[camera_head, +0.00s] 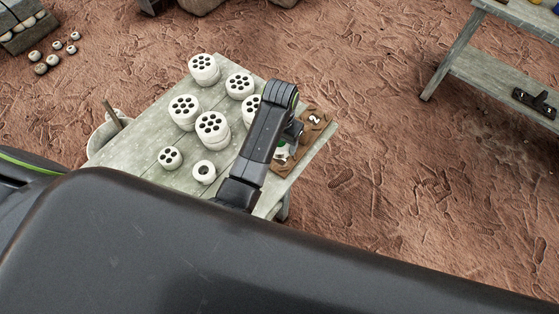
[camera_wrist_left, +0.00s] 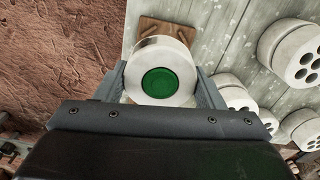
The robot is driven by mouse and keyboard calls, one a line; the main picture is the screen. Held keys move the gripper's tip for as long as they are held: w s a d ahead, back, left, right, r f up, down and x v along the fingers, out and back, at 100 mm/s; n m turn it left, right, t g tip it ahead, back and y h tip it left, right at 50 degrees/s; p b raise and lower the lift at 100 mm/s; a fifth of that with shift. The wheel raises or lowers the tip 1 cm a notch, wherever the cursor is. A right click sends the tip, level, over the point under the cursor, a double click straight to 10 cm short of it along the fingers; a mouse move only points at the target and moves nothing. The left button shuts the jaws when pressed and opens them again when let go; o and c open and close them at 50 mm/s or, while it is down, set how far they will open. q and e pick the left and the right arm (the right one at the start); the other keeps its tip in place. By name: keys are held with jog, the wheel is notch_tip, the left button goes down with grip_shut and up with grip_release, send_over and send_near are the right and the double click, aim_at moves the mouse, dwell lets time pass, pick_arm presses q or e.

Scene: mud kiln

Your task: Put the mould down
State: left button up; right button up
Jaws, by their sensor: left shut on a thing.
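My left gripper (camera_wrist_left: 161,84) is shut on the mould (camera_wrist_left: 136,90), a round white piece with a green disc in its middle. The fingers lie on either side of it in the left wrist view. In the head view my left arm covers most of the gripper, and only a bit of the mould (camera_head: 281,152) shows beside it. A brown board (camera_wrist_left: 152,27) lies on the table beyond the mould in the left wrist view. Whether the mould touches it, I cannot tell. My right gripper is not in view.
Several white pieces with round holes (camera_head: 183,112) stand on the grey wooden table (camera_head: 140,158), left of my arm. A brown board marked 2 (camera_head: 314,118) lies near the table's right corner. A bench (camera_head: 500,75) stands at the upper right.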

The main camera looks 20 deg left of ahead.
aim_at(280, 165)
pick_arm(q)
notch_tip(280, 165, down, 10)
jog(key=shift+r, duration=0.25)
jog(key=shift+s+f, duration=0.2)
jog(key=shift+s, duration=0.05)
jog(key=shift+c, duration=0.5)
jog(key=o, duration=1.2)
jog(key=shift+w+r, duration=0.1)
jog(key=shift+r, duration=0.1)
notch_tip(280, 165, up, 11)
jog(key=shift+w+r, duration=0.15)
jog(key=shift+r, duration=0.2)
